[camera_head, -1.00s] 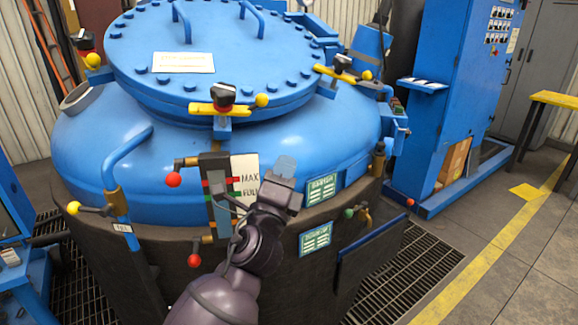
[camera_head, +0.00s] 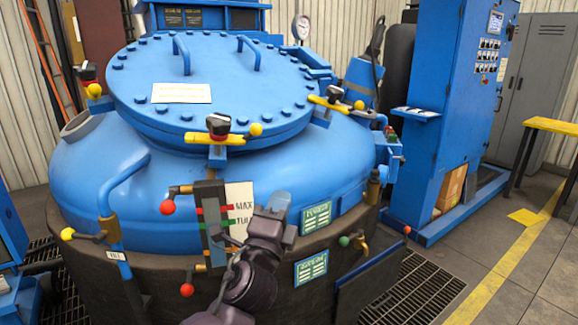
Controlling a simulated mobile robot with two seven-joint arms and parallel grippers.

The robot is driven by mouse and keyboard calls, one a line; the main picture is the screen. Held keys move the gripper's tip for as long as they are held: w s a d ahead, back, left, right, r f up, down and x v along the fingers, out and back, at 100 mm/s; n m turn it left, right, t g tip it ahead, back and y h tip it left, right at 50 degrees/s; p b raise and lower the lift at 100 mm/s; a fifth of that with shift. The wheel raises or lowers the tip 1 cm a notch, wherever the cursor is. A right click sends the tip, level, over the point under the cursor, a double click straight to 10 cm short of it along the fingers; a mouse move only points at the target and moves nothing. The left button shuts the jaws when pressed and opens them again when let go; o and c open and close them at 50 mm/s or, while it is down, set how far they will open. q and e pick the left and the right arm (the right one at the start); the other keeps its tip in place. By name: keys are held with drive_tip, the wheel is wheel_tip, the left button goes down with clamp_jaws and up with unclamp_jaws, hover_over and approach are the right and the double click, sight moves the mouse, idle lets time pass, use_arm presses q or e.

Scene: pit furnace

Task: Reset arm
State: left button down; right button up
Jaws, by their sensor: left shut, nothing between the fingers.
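My left arm rises from the bottom centre of the head view. Its gripper (camera_head: 279,201) is shut and empty, in front of the blue furnace vessel (camera_head: 300,165). The gripper shows between the white MAX/FULL sign (camera_head: 238,200) and the upper green label plate (camera_head: 316,216). The arm covers part of the sign and the dark wall below. I cannot tell whether the gripper touches the vessel. My right gripper is not in view.
Levers with red balls (camera_head: 167,207) and a sight gauge (camera_head: 212,215) stick out left of the arm. Yellow clamps (camera_head: 213,138) sit on the round lid (camera_head: 220,105). A blue control cabinet (camera_head: 450,110) stands at right. Open floor (camera_head: 500,280) lies at lower right.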

use_arm(q)
drive_tip(key=s+a+f+n+g+y, duration=0.25)
drive_tip(key=s+a+f+n, duration=0.35)
drive_tip(key=f+n, duration=0.4)
drive_tip(key=s+a+f+n+g+y, duration=0.2)
drive_tip(key=s+a+f+n+g, duration=0.15)
drive_tip(key=a+f+n, duration=0.7)
drive_tip(key=s+a+f+g+y, duration=0.1)
drive_tip(key=s+a+f, duration=0.3)
drive_tip(key=s+f, duration=0.4)
drive_tip(key=s+a+f+g+y+p, duration=0.1)
drive_tip(key=s+a+f+g, duration=0.3)
drive_tip(key=s+f, duration=0.5)
drive_tip(key=s, duration=0.6)
drive_tip(key=shift+a+n, duration=0.15)
drive_tip(key=shift+n, duration=0.2)
